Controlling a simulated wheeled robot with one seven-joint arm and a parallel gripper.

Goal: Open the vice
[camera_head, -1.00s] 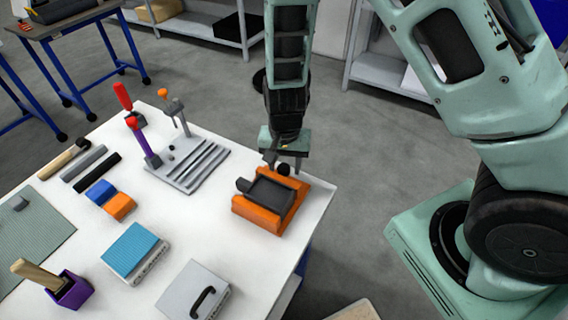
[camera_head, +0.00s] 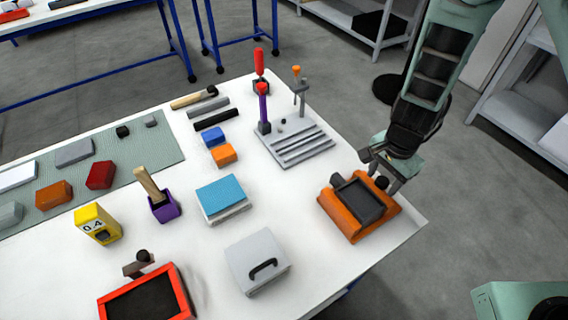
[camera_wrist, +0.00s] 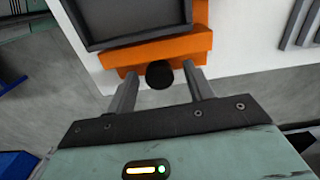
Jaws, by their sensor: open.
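The vice appears to be the orange block (camera_head: 340,217) with a dark grey recessed top (camera_head: 358,201), at the right corner of the white table. A round black knob (camera_head: 381,183) sits at its far end, facing my arm. My gripper (camera_head: 380,170) is at that end. In the wrist view, the black knob (camera_wrist: 160,75) lies between the two fingers of my gripper (camera_wrist: 162,82), with gaps showing on both sides. The orange body (camera_wrist: 150,52) is just beyond the fingertips. My gripper is open and holds nothing.
A grey slotted fixture (camera_head: 300,143) with upright clamps stands behind the vice. A grey box with a black handle (camera_head: 257,264) and a blue-topped block (camera_head: 222,197) lie to the left. A red-framed dark block (camera_head: 147,300) is at the near edge. Floor lies open right of the table.

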